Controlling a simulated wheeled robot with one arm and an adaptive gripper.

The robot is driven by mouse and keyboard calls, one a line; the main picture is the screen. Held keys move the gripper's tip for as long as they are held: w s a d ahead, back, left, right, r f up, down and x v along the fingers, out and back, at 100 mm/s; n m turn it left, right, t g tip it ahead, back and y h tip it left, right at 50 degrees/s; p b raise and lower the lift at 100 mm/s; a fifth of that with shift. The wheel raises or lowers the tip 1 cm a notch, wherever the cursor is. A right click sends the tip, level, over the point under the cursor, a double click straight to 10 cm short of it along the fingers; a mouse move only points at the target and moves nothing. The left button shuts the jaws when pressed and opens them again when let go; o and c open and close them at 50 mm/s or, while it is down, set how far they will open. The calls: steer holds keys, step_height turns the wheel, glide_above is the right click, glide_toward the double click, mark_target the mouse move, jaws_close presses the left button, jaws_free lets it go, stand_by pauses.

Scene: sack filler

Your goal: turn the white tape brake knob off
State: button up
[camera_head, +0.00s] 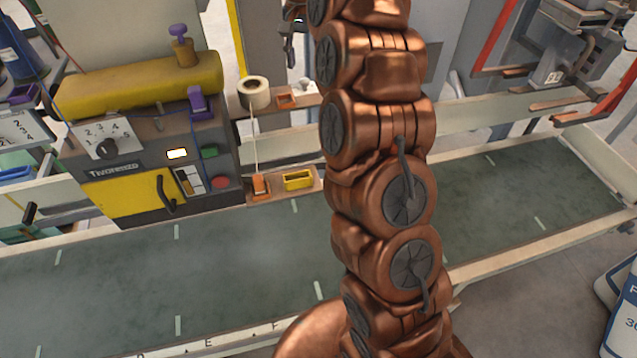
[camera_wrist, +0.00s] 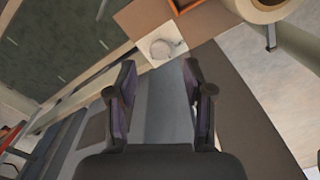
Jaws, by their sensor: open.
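The white tape brake knob (camera_wrist: 162,49) shows in the wrist view as a small round knob on a pale square plate (camera_wrist: 150,58) at the end of a brown shelf (camera_wrist: 145,16). In the head view the knob (camera_head: 304,86) is small, on the upper shelf just left of my arm. My gripper (camera_wrist: 159,70) is open and empty in the wrist view. The knob lies beyond the fingertips, roughly between them in the picture, and appears apart from them. Which way the knob is set is too small to tell. My gripper is hidden behind my arm in the head view.
A tape roll (camera_head: 254,92) and an orange tray (camera_head: 287,101) share the knob's shelf. A lower shelf holds a yellow bin (camera_head: 298,180) and an orange piece (camera_head: 260,186). The yellow and grey machine (camera_head: 150,150) stands left. The green conveyor belt (camera_head: 240,262) is clear.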

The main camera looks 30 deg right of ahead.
mark_target(305, 79)
steer(key=shift+r, duration=2)
steer(key=s+a+f+n+b, duration=0.1)
steer(key=s+a+f+n, duration=0.1)
steer(key=s, duration=0.8)
steer(key=s+a+f+n+b, duration=0.1)
steer(key=s+a+f, duration=0.3)
steer(key=s, duration=0.5)
steer(key=s+a+f+n+g+b, duration=0.1)
steer(key=s+a+f+n, duration=0.2)
steer(key=s, duration=0.7)
steer(key=shift+s+a+f+n, duration=0.35)
steer(key=shift+a+n, duration=0.25)
steer(key=shift+a, duration=0.75)
